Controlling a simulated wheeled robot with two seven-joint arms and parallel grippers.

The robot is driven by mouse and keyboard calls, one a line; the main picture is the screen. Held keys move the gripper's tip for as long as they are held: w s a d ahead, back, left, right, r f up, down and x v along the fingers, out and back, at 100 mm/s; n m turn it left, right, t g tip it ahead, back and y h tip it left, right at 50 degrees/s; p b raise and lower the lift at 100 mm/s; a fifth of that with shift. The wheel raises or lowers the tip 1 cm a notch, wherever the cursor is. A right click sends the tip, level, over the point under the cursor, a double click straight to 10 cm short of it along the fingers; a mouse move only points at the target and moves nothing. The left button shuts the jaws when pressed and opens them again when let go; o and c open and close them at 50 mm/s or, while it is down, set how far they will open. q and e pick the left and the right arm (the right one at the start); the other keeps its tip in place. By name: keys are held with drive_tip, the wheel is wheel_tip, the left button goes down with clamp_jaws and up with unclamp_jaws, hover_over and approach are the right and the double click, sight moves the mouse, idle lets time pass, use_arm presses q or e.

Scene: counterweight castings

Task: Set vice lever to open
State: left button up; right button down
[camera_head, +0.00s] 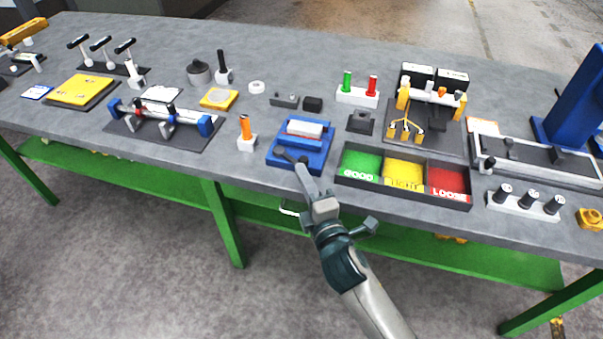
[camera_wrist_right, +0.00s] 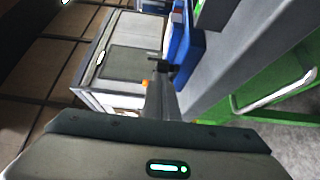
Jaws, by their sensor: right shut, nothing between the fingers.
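The blue vice (camera_head: 312,157) stands near the front edge of the workbench, with a pale block (camera_head: 304,129) in its upper part. Its dark lever (camera_head: 283,154) is low on the front left side of the vice. My right gripper (camera_head: 301,168) is shut and empty, its fingertips close to the lever; I cannot tell whether they touch. In the right wrist view the shut fingers (camera_wrist_right: 160,84) point at a dark piece by the blue vice (camera_wrist_right: 190,50). My left gripper is not in view.
A sorting tray (camera_head: 405,192) with green, yellow and red compartments stands just right of the vice. A white block with an orange peg (camera_head: 246,135) stands to its left. A blue-ended fixture (camera_head: 165,125) is further left. Small dark blocks lie behind the vice. Green rails (camera_head: 225,222) run below the bench.

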drive_tip(key=shift+w+d+r+n+y+p, duration=0.2)
drive_tip(key=shift+w+d+n+y+p, duration=0.05)
drive_tip(key=shift+d+n+y+p, duration=0.3)
drive_tip(key=shift+w+d+n+g+y+p, duration=0.3)
drive_tip(key=shift+d+n+g+y+p, duration=0.15)
drive_tip(key=shift+y, duration=0.3)
drive_tip(key=shift+w+d+g+y+p, duration=0.25)
drive_tip(key=shift+w+d+y+p, duration=0.15)
drive_tip(key=shift+y, duration=0.1)
drive_tip(key=shift+w+d+f, duration=0.2)
drive_tip(key=shift+w+d, duration=0.2)
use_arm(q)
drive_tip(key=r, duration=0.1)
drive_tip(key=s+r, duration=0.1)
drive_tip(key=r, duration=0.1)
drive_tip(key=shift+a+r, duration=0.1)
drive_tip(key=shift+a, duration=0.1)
use_arm(e)
drive_tip(key=shift+s, duration=0.1)
